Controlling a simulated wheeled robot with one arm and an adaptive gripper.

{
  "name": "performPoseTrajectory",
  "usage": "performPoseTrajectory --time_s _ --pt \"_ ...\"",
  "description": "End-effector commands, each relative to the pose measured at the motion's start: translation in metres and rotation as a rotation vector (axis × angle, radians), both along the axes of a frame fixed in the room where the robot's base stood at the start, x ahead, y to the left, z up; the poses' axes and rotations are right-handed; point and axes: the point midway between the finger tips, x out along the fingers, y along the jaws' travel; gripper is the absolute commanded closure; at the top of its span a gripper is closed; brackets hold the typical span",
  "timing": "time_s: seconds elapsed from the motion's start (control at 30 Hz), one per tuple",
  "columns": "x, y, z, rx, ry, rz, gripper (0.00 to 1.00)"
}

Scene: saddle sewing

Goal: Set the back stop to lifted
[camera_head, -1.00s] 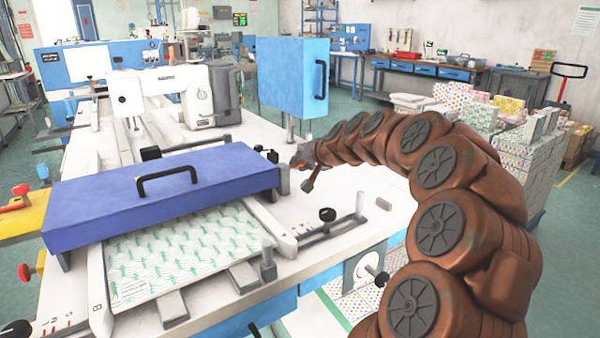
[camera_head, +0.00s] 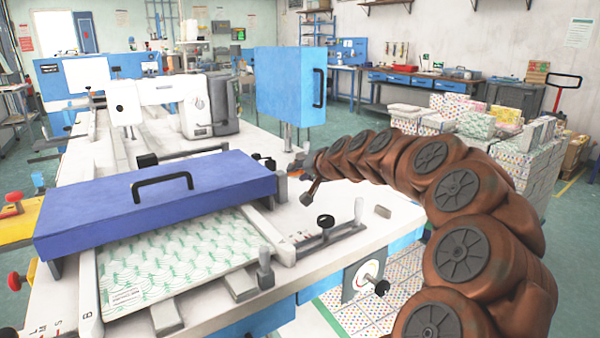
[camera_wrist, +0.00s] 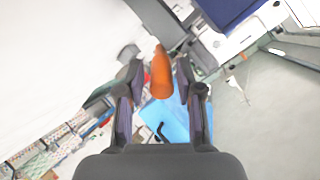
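The sewing machine table carries a long purple-blue cover (camera_head: 150,205) with a black handle. No part is clearly recognisable as the back stop. My gripper (camera_head: 305,180) is above the table, just right of the cover's right end, and small in the head view. In the wrist view my gripper (camera_wrist: 160,72) has its two dark fingers apart. An orange tapered piece (camera_wrist: 161,78) shows between them, with clear gaps on both sides. I cannot tell whether it is the back stop, or how far beyond the fingertips it lies.
A blue box on a post (camera_head: 285,88) stands behind my gripper. A black knob and slide bar (camera_head: 325,222) sit at the table's front right. Patterned sheet material (camera_head: 175,260) lies under the cover. Paper stacks (camera_head: 520,150) stand on the floor at right.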

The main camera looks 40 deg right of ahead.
Motion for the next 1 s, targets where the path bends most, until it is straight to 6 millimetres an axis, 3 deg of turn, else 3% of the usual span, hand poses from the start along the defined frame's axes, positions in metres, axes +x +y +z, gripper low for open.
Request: performPoseTrajectory --time_s 0.47,0.67,1.0 --pt "-0.004 0.0 0.003 0.0 -0.002 -0.001 0.52" --pt "-0.024 0.0 0.014 -0.001 -0.003 -0.003 0.52" --pt "-0.077 0.004 0.04 0.0 -0.002 -0.002 0.52"
